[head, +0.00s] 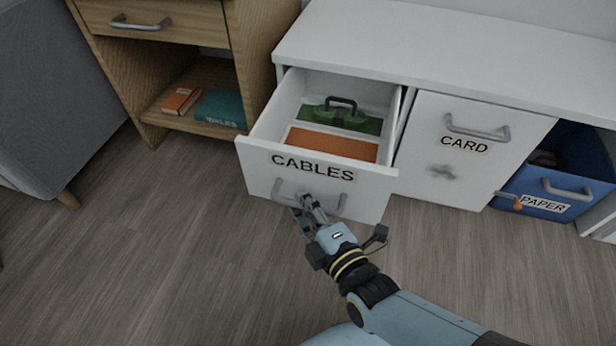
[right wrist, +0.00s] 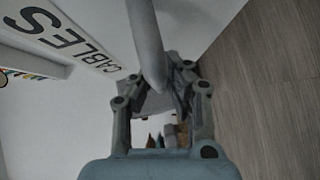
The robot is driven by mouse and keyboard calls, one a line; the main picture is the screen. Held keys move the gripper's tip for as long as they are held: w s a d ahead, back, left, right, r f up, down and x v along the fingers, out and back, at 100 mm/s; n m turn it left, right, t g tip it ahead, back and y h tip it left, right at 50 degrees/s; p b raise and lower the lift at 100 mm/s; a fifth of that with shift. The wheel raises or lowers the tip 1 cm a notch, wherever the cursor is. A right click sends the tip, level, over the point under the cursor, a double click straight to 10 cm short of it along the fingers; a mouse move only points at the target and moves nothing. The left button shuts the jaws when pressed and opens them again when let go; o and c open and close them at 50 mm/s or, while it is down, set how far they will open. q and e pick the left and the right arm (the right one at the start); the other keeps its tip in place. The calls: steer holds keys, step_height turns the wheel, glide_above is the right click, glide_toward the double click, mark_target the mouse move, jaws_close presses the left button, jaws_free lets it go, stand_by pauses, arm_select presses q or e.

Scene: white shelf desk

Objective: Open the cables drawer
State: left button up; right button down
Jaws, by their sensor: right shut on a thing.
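The white cables drawer (head: 262,178), labelled CABLES, is pulled well out from the white shelf desk. Inside it lie a green item with a dark handle (head: 341,118) and an orange item (head: 333,145). My right gripper (head: 308,203) is at the drawer's front, shut on the grey bar handle (head: 340,203) below the label. In the right wrist view the handle (right wrist: 146,40) runs between the fingers of the gripper (right wrist: 160,95), with the CABLES label (right wrist: 70,42) beside it. The fingers cover part of the handle. My left gripper is not in view.
To the right are a white CARD front (head: 435,125) and a blue PAPER drawer (head: 520,190), which stands open. A wooden cabinet (head: 255,50) with two books stands left, beside a grey sofa (head: 50,90). The wooden floor (head: 170,250) in front is clear.

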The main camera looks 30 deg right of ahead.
steer(key=shift+s+a+r, duration=0.1)
steer(key=shift+a+r, duration=0.05)
steer(key=shift+a, duration=0.05)
steer(key=c, duration=1.3)
jaws_free()
steer(key=shift+c, duration=0.2)
steer(key=shift+s, duration=0.1)
steer(key=s+r, duration=0.1)
steer(key=s, duration=1)
steer(key=shift+s+a+r, duration=0.3)
steer(key=shift+s+a, duration=0.05)
steer(key=shift+a, duration=0.05)
